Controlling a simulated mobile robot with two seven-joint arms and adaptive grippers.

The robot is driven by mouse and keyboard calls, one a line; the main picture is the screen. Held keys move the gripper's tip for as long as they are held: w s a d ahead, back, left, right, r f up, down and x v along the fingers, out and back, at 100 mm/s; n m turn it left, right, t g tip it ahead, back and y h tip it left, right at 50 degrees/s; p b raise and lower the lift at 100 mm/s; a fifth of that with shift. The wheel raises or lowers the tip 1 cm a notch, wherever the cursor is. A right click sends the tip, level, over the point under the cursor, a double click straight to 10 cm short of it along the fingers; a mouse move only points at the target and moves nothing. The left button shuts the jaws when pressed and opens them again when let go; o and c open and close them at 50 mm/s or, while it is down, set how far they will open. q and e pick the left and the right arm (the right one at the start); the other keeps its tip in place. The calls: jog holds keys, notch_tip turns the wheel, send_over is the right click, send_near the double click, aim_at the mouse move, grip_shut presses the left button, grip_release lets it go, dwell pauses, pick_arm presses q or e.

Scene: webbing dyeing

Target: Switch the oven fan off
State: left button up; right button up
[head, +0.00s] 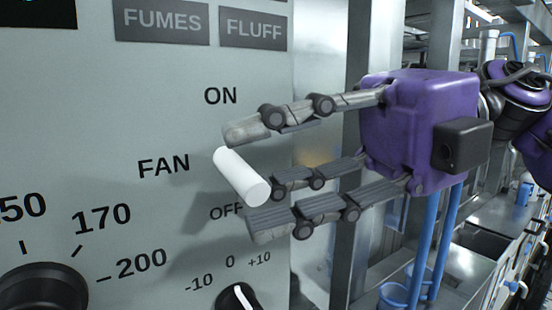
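The fan switch (240,175) is a white cylindrical lever on the pale oven panel (190,125). It stands right of the FAN label, between ON above and OFF below. Its near end slants down and to the right, towards the height of OFF. My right gripper (254,180) reaches in from the right with its fingers spread. One finger is above the lever and two are at or below its near end. I cannot tell whether any finger touches it. My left gripper is not in view.
A black dial (42,290) with temperature marks is at lower left. A smaller black knob (238,299) with a -10 to +10 scale sits below the switch. Metal uprights, blue pipes (438,245) and a sink bench (485,240) stand to the right.

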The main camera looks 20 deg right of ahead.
jog(key=d+r, duration=0.2)
jog(key=d, duration=1)
jog(key=shift+w+a, duration=0.1)
dwell(0.4)
